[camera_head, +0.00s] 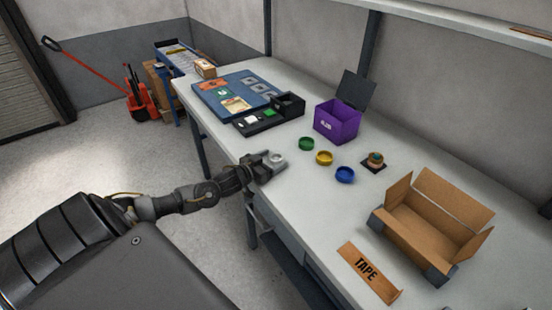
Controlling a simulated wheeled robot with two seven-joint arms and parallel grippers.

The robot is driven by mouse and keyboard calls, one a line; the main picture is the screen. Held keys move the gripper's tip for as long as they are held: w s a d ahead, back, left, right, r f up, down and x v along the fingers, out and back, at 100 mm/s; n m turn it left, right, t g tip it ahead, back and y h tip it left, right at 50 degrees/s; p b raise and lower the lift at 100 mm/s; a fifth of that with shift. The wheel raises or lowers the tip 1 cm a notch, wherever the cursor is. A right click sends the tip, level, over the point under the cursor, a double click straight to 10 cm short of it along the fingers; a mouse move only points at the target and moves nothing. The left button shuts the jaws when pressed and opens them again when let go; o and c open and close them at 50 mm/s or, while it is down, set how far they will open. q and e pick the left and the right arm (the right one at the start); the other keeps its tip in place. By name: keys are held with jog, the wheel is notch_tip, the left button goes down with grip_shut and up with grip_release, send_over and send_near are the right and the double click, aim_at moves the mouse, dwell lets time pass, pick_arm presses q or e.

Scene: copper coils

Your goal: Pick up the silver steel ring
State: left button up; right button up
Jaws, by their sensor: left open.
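The silver steel ring (277,157) lies near the front edge of the white workbench, in line with the green, yellow and blue rings. My left gripper (272,161) reaches in from the left, low over the bench edge. It is open, with its fingers at the silver ring; I cannot tell whether they touch it. The fingers and the ring overlap in this view, so part of the ring is hidden. My right gripper is out of view.
A green ring (306,143), yellow ring (324,158) and blue ring (345,174) lie nearby. A purple box (338,122) with an open lid stands behind. An open cardboard box (428,222) and a TAPE board (369,272) are at right. A blue board (211,99) lies at left.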

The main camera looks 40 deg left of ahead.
pick_arm(q)
jog(key=c, duration=1.1)
jog(key=shift+c, duration=0.2)
jog(key=shift+r, duration=0.1)
jog(key=shift+r, duration=0.5)
jog(key=s+d+r+b, duration=0.1)
jog(key=s+d+r, duration=0.3)
jog(key=s+r, duration=0.8)
jog(key=shift+s, duration=0.7)
